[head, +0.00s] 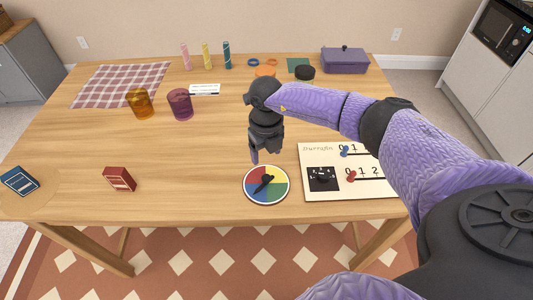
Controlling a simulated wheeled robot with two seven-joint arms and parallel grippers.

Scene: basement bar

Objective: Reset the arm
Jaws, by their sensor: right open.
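My right arm reaches in from the right side of the head view, in a purple sleeve. Its black right gripper (266,155) points down over the wooden table (215,125), above and behind a round color spinner (279,184). Its jaws are open and I see nothing held between them. The spinner is a white-rimmed disc with colored sectors and a black pointer. My left gripper is not in this view.
A white score board (327,157) with pegs lies right of the spinner. A red card box (119,179) and blue card box (20,181) are at left. Amber (139,103) and purple (180,104) cups stand behind. A purple case (345,61) sits at the back. The table's center left is clear.

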